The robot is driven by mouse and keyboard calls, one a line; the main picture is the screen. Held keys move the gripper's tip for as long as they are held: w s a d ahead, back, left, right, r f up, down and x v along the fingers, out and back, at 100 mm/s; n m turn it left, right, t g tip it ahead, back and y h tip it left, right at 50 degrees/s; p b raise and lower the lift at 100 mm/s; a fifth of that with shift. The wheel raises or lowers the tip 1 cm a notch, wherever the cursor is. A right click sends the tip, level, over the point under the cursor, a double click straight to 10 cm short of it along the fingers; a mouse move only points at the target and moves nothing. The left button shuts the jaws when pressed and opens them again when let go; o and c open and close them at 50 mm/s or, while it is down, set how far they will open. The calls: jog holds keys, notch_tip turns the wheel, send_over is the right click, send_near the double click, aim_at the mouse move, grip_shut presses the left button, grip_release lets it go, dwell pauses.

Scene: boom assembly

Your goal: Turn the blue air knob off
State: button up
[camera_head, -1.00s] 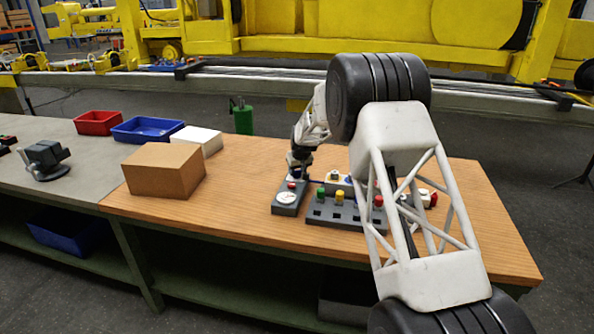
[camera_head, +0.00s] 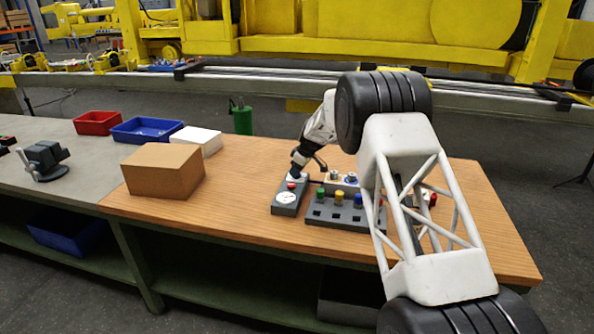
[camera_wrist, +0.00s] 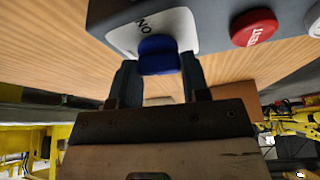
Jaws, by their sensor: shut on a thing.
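The blue air knob (camera_wrist: 158,56) sits on a white plate (camera_wrist: 181,24) with "ON" lettering at one end of the grey control box. My gripper (camera_wrist: 158,78) has one finger on each side of the knob and is shut on it. In the head view my gripper (camera_head: 297,168) reaches down to the far end of the grey box (camera_head: 286,209). It hides the knob there. The knob's exact angle cannot be told.
The red reset button (camera_wrist: 254,27) and a white dial (camera_head: 286,198) are on the same box. Beside it stands a dark panel (camera_head: 335,222) with green, yellow and blue knobs. A cardboard box (camera_head: 163,171) is at the left. The wooden tabletop in front is clear.

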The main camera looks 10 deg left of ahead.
aim_at(304, 178)
jog(key=shift+r+n+g, duration=0.1)
jog(key=shift+n+g, duration=0.3)
jog(key=shift+n, duration=0.7)
jog(key=o, duration=0.9)
jog(key=v, duration=0.7)
jog(key=shift+d+r, duration=0.15)
jog(key=shift+r, duration=0.2)
jog(key=shift+d+r, duration=0.1)
